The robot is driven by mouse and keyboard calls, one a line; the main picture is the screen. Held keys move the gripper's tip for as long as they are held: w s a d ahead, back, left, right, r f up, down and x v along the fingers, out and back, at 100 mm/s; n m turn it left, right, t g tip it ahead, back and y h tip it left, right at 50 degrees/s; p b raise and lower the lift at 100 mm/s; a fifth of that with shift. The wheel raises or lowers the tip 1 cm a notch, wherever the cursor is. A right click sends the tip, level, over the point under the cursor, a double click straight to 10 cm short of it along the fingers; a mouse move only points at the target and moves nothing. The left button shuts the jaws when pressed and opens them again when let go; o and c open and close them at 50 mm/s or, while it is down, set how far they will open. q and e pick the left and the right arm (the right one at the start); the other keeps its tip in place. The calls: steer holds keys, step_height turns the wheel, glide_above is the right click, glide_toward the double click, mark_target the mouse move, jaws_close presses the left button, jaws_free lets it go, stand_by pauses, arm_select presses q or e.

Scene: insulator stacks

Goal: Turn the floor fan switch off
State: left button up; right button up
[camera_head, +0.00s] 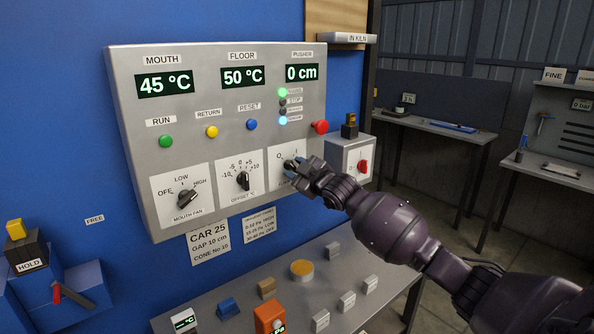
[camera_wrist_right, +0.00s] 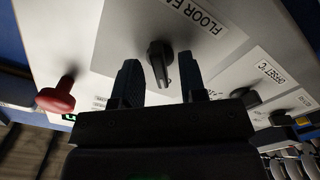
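The floor fan switch is a black knob (camera_head: 289,164) on a white plate at the lower right of the grey control panel (camera_head: 230,105). An "O" and an "I" mark stand above it. My right gripper (camera_head: 297,172) is at the plate and partly hides it. In the right wrist view the knob (camera_wrist_right: 160,60) shows between the two fingers of my right gripper (camera_wrist_right: 161,80), with gaps beside it. The fingers are apart and hold nothing. Part of a "FLOOR FA" label (camera_wrist_right: 197,15) shows. I cannot tell which mark the knob points at. My left gripper is out of view.
The offset knob (camera_head: 243,181) and mouth fan knob (camera_head: 187,198) are left of it. A red mushroom button (camera_head: 320,127) is above right, and a box with a red switch (camera_head: 363,167) is right. A grey bench (camera_head: 340,270) with small blocks is below.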

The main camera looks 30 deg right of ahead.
steer(key=s, duration=1)
steer(key=shift+s+d+b, duration=0.4)
steer(key=shift+b, duration=0.05)
steer(key=shift+r, duration=0.15)
steer(key=s+a+f+m+g, duration=0.1)
steer(key=s+a+f, duration=0.2)
steer(key=f, duration=0.4)
steer(key=s+a+f+m+g, duration=0.1)
steer(key=s+a+f, duration=0.2)
steer(key=f, duration=0.4)
steer(key=s+a+f+m, duration=0.2)
steer(key=s+a+f, duration=0.15)
steer(key=f, duration=0.35)
steer(key=s+a+f+m+g, duration=0.2)
steer(key=s+a+f, duration=0.1)
steer(key=s+f, duration=0.5)
steer(key=s+a+f+m+g+h, duration=0.1)
steer(key=s+a+f+m+g, duration=0.1)
steer(key=s+a+f, duration=0.2)
steer(key=s+f, duration=0.3)
steer(key=s, duration=0.3)
steer(key=shift+a+f, duration=0.3)
steer(key=shift+f, duration=0.05)
